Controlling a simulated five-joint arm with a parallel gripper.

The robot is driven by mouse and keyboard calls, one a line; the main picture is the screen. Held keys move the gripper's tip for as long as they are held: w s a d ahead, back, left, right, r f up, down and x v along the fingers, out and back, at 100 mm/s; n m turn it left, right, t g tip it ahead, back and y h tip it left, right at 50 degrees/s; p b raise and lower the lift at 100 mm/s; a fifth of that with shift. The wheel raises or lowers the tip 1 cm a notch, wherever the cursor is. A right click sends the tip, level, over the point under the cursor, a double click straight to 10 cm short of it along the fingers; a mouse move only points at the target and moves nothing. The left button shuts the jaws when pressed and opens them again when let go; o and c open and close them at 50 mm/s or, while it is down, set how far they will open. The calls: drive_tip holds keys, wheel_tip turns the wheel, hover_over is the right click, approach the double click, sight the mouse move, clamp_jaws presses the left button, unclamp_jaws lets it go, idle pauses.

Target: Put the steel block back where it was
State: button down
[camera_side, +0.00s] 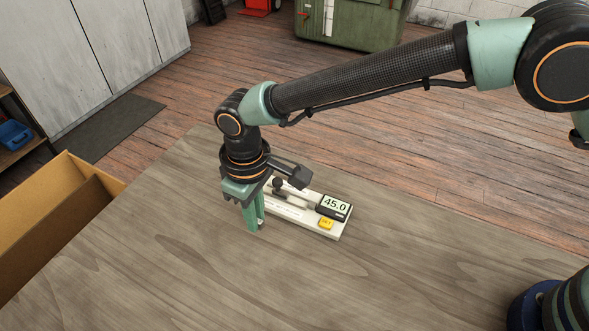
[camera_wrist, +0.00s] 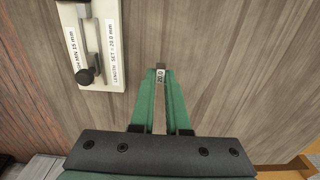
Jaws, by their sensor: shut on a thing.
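My gripper (camera_side: 254,222) points down over the wooden table and is shut on the small steel block. In the side view the block is mostly hidden by the fingers. The pale gauge base (camera_side: 323,231) lies just right of the gripper, with a display (camera_side: 334,206) reading 45.0 and a yellow button (camera_side: 326,224). It also shows at upper left in the wrist view (camera_wrist: 112,72), apart from the fingers, with a label reading "LENGTH SET = 20.0 mm".
The wooden table (camera_side: 200,285) is clear in front and to the left of the gripper. A cardboard box (camera_side: 60,215) stands at the left, by the table's edge. My arm reaches across above the gauge's far side.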

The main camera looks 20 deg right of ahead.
drive_tip(key=shift+f, duration=1.9)
drive_tip(key=shift+f, duration=0.15)
drive_tip(key=c, duration=0.9)
unclamp_jaws()
